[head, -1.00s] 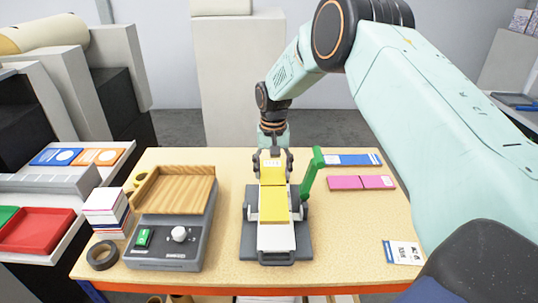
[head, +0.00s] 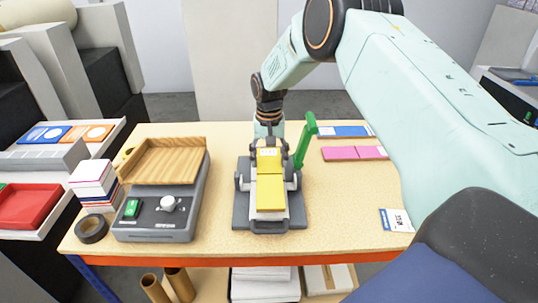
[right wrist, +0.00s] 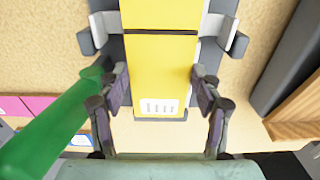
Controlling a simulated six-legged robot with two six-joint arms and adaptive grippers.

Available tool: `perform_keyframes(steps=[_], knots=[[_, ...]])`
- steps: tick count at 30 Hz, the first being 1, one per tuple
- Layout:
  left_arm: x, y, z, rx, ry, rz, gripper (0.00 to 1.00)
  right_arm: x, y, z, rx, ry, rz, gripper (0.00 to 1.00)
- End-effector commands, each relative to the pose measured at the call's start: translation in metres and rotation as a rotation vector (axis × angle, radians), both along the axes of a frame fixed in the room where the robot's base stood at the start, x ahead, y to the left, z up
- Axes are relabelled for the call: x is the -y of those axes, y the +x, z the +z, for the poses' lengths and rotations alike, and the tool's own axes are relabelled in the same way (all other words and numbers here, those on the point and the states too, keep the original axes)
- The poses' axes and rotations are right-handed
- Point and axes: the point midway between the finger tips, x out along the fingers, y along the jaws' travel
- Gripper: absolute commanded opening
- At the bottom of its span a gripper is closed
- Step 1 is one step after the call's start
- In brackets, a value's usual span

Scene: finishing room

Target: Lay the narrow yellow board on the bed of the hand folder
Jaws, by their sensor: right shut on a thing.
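The narrow yellow board (head: 270,190) lies lengthwise over the bed of the grey hand folder (head: 240,218), with a crease line across it and a white label at its far end. A pale strip of bed (head: 270,215) shows at its front end. My right gripper (head: 268,141) is at the board's far end. In the right wrist view, the gripper's fingers (right wrist: 160,80) are on both long sides of the yellow board (right wrist: 160,60), shut on it. I cannot tell whether the board touches the bed. My left gripper is not in view.
The folder's green lever (head: 305,140) stands up close to the right of my gripper. A grey machine with a wooden tray (head: 165,165) stands at left. Blue (head: 345,131) and pink (head: 355,153) boards lie at right. The table's right front is mostly clear.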

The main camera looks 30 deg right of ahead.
Motion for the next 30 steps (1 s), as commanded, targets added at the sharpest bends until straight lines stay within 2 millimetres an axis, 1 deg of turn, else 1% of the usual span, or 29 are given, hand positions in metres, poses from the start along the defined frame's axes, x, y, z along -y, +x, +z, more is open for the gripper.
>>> perform_keyframes(steps=[1,6,17,30], knots=[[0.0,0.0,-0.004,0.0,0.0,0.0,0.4,0.0,0.001,-0.007,0.0,0.0,0.0,0.28],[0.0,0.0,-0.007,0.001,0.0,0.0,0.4,0.0,0.001,-0.014,0.001,0.0,0.0,0.28],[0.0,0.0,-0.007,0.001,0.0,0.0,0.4,0.0,0.001,-0.014,0.001,0.0,0.0,0.28],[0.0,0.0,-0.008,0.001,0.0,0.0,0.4,0.001,-0.001,-0.022,0.001,0.001,0.0,0.28]])
